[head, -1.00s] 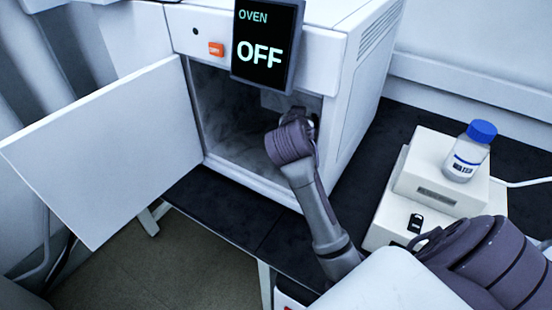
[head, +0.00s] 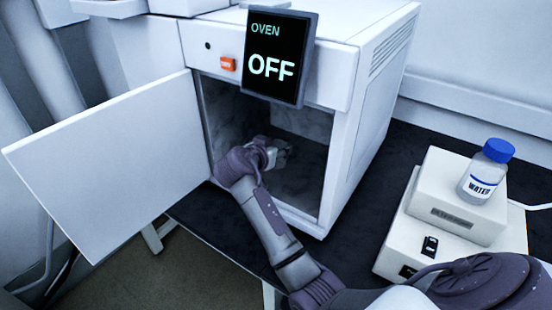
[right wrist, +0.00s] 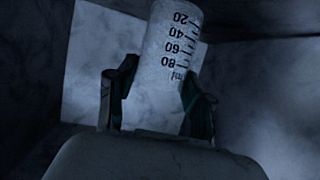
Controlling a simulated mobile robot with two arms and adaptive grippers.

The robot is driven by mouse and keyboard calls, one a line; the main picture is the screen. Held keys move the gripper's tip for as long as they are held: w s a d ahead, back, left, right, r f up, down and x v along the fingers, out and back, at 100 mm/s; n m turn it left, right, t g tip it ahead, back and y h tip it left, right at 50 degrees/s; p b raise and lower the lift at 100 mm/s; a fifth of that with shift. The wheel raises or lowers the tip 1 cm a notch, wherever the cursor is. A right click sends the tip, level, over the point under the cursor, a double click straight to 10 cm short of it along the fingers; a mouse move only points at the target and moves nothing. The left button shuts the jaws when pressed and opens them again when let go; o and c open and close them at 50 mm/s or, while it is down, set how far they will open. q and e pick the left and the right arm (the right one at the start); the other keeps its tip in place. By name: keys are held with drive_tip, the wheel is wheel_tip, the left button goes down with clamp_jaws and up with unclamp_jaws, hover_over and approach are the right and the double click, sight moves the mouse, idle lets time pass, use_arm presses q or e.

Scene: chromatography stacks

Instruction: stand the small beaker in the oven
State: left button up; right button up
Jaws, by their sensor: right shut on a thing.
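The white oven (head: 362,115) stands with its door (head: 110,165) swung open to the left. My right arm reaches through the opening, and my right gripper (head: 274,152) is inside the dark chamber, low and near the middle. In the right wrist view the gripper (right wrist: 160,100) is shut on the small beaker (right wrist: 160,75), with one finger on each side. The beaker is pale, with dark marks from 20 to 80 ml. In the head view it is too small and dark to make out clearly. I cannot tell whether its base touches the oven floor. My left gripper is not in view.
The oven's display (head: 274,55) reads OFF, and an orange switch (head: 228,64) sits beside it. Right of the oven, a blue-capped water bottle (head: 484,172) stands on a stack of white boxes (head: 455,200). The dark bench between them is clear.

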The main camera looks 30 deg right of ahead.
wheel_tip(320, 180, down, 4)
drive_tip(key=shift+p, duration=0.3)
drive_tip(key=shift+a+f, duration=0.1)
drive_tip(key=shift+f, duration=0.1)
drive_tip(key=o, duration=1.2)
drive_tip(key=shift+r, duration=0.15)
drive_tip(key=shift+a+r, duration=0.15)
drive_tip(key=shift+a, duration=0.05)
drive_tip(key=p+v, duration=0.4)
drive_tip(key=v, duration=0.7)
drive_tip(key=shift+s+a, duration=0.2)
drive_tip(key=shift+s, duration=0.05)
